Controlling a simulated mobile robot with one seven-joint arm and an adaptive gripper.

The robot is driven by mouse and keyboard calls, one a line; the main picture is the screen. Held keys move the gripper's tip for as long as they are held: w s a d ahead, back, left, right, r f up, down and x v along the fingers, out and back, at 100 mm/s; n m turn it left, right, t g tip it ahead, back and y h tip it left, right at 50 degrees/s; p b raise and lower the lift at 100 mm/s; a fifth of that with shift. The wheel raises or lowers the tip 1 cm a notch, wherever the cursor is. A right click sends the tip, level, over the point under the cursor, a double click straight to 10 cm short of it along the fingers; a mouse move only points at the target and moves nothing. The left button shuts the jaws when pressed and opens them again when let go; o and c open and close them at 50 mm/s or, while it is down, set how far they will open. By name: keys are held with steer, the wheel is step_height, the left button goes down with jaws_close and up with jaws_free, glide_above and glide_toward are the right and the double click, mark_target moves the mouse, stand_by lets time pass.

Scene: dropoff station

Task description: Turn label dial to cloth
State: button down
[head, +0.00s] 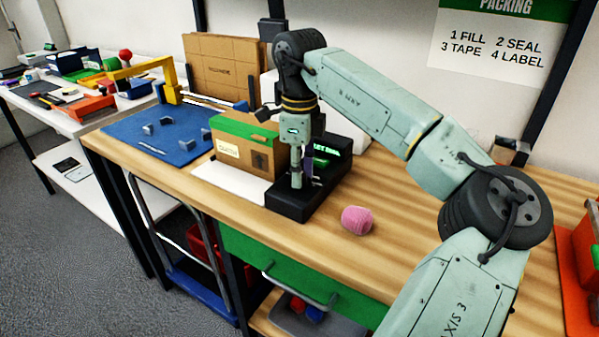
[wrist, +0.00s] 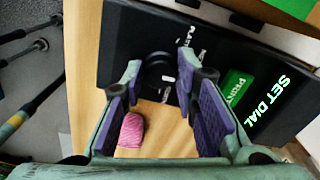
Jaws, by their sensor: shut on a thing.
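The label dial (wrist: 157,70) is a dark round knob on the black label printer (wrist: 120,45), with small white lettering beside it. My gripper (wrist: 161,66) is shut on the dial, with its purple-padded fingers on either side of it. In the head view my gripper (head: 299,180) points down onto the printer (head: 290,207), and the dial is hidden there. I cannot make out which label the dial points to.
A cardboard box with a green top (head: 233,127) stands to the printer's left. A blue mat (head: 130,128) with grey fixtures lies farther left. An orange-red container (head: 577,262) is at the right.

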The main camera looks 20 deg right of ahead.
steer(key=m+b, duration=0.1)
steer(key=m, duration=0.6)
steer(key=m+b, duration=0.1)
steer(key=m, duration=0.3)
steer(key=shift+m, duration=0.4)
steer(key=shift+m+b, duration=0.45)
steer(key=shift+m, duration=1.25)
steer(key=c, duration=1.2)
jaws_free()
steer(key=shift+c, duration=0.2)
steer(key=shift+r, duration=0.1)
step_height(320, 180, up, 12)
